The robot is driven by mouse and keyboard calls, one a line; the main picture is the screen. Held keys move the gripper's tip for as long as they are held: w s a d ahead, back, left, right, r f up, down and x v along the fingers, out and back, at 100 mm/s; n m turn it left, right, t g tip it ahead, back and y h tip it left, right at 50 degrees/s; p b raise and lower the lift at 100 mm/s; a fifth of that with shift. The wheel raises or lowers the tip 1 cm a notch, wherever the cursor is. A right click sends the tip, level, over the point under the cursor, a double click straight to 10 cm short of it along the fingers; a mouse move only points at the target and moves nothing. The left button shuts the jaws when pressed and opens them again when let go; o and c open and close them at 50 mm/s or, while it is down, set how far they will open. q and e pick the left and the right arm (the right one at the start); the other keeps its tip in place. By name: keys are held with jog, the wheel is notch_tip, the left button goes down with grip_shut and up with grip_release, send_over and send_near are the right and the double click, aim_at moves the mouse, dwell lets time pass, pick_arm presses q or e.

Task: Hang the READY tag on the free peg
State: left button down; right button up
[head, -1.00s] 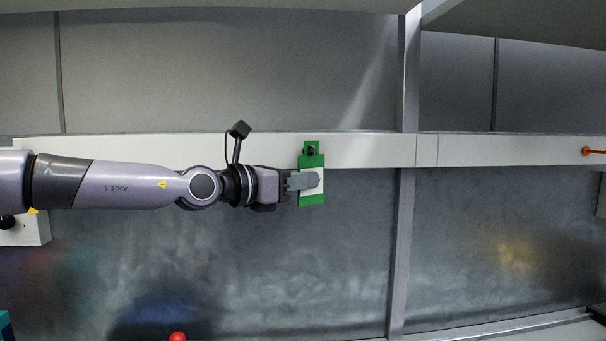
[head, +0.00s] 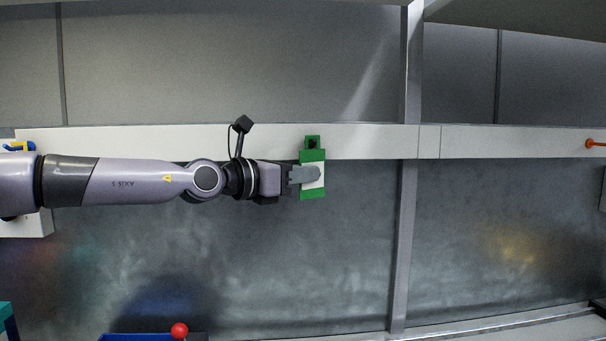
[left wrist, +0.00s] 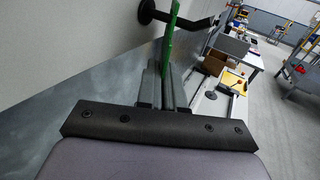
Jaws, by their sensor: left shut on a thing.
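The green tag (head: 312,190) with a white panel hangs upright in front of the pale rail in the head view; no lettering is legible. My left gripper (head: 308,175) is shut on its lower part, across the white panel. A dark spot fills the opening at the tag's top. In the left wrist view the tag (left wrist: 171,40) is edge-on. A black peg (left wrist: 147,12) with a round base stands out from the wall there and shows on both sides of the tag, seemingly through its opening. My right gripper is not in view.
The pale rail (head: 370,142) runs across the wall. An orange peg (head: 596,144) sticks out at far right. A red ball (head: 179,330) stands by a blue edge below. A post (head: 404,240) crosses the wall right of the tag.

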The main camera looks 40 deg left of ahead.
pick_arm(q)
jog(key=c, duration=1.2)
grip_release()
jog(key=s+b, duration=0.1)
jog(key=s, duration=0.1)
jog(key=s+b, duration=0.1)
jog(key=s, duration=0.1)
jog(key=s+a+b, duration=0.1)
jog(key=s, duration=0.2)
jog(key=shift+r, duration=0.1)
